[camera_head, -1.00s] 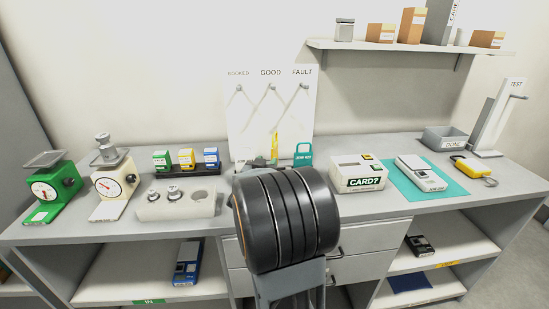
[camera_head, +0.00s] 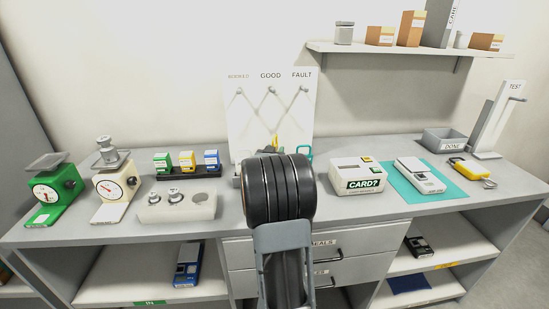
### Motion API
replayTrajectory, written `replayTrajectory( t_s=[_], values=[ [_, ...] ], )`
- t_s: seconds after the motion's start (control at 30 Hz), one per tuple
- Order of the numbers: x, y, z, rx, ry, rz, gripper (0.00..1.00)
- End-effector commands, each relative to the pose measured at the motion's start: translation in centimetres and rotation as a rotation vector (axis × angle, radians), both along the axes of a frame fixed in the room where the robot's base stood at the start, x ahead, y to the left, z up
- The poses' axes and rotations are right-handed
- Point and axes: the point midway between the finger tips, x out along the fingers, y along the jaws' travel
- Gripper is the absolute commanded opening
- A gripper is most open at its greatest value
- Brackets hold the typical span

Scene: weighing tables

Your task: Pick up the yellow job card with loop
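A narrow yellow piece (camera_head: 275,141) stands upright in front of the white hook board, at the back of the counter. It may be the yellow job card; its lower part and any loop are hidden. My gripper (camera_head: 284,151) is at the same spot in the picture, mostly hidden behind my own dark arm link. Only small dark parts of it show around the yellow piece, so its opening and any contact cannot be told. A teal tag with a handle-like loop (camera_head: 306,153) is just to the right, partly covered.
The hook board (camera_head: 240,115) rises behind. A yellow block with a grey ring (camera_head: 469,168) is farther right. A black rack (camera_head: 188,173) and two scales stand left.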

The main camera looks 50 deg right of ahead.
Motion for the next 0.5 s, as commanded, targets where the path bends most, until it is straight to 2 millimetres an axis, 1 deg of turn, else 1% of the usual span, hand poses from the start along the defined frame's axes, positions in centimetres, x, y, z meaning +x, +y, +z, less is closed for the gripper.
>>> replayTrajectory(
  t_s=[0.17, 0.5],
  values=[
    [0.01, 0.0, -0.01, 0.0, 0.0, 0.0, 0.38],
    [0.0, 0.02, -0.02, 0.0, 0.0, 0.0, 0.06]
  ],
)
